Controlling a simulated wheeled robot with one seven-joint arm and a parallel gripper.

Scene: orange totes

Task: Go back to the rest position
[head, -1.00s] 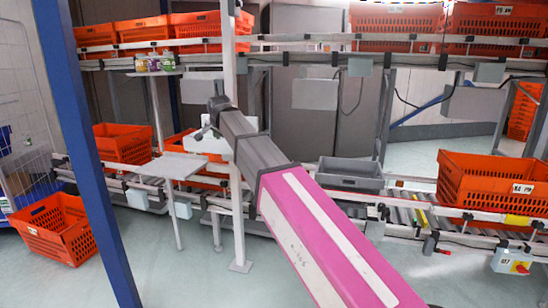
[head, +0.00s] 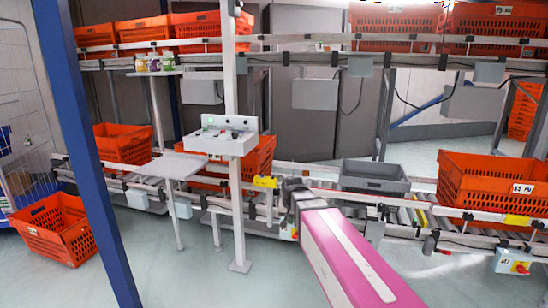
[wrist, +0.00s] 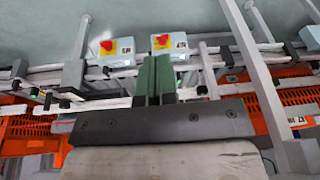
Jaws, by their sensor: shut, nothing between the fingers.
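My gripper (wrist: 155,62) shows in the wrist view as two green fingers side by side and touching, with nothing between them. In the head view my pink arm reaches up from the bottom right, and its dark end (head: 293,188) is in front of the lower conveyor rail, left of the grey tote (head: 374,177). The fingers are too small to make out there. The end looks apart from the totes; whether it clears the rail cannot be told.
A white control box (head: 230,138) on a post stands left of my arm. An orange tote (head: 492,184) sits on the conveyor at right, another (head: 55,228) on the floor at left. A blue post (head: 88,150) rises at left. Open floor shows below the conveyor.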

